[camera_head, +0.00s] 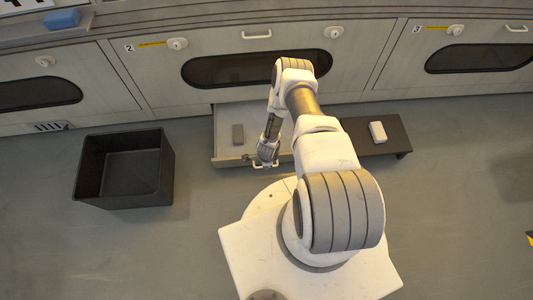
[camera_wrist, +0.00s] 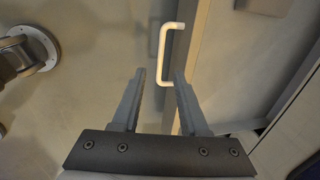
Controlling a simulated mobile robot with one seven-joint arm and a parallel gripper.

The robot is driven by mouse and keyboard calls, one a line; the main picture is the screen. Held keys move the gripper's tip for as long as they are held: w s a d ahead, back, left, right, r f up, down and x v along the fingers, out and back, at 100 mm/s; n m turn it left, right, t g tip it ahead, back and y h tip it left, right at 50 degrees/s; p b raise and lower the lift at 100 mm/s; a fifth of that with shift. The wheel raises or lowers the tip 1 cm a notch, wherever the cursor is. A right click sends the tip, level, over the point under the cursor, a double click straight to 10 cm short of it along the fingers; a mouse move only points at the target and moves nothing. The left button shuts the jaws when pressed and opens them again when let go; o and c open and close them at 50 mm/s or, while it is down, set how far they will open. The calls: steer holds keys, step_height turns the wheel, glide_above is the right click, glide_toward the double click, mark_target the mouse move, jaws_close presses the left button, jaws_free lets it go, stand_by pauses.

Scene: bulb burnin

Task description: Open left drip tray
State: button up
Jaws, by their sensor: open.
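The left drip tray (camera_head: 221,153) is a shallow pale tray sticking out from under the cabinet front marked 2. My gripper (camera_head: 266,161) is over the tray's front edge, beside the handle. In the wrist view my gripper (camera_wrist: 160,75) is open, with the handle's lower end between the fingertips. I cannot tell whether the fingers touch it. My arm hides the tray's right part in the head view.
A black open bin (camera_head: 125,168) stands on the floor at left. A low dark platform (camera_head: 395,137) with a pale block (camera_head: 377,131) is right of my arm. A blue item (camera_head: 62,19) lies at top left. The floor between bin and tray is clear.

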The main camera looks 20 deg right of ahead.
step_height(320, 180, up, 10)
steer(key=s+p, duration=0.2)
steer(key=p, duration=0.1)
steer(key=shift+a, duration=0.3)
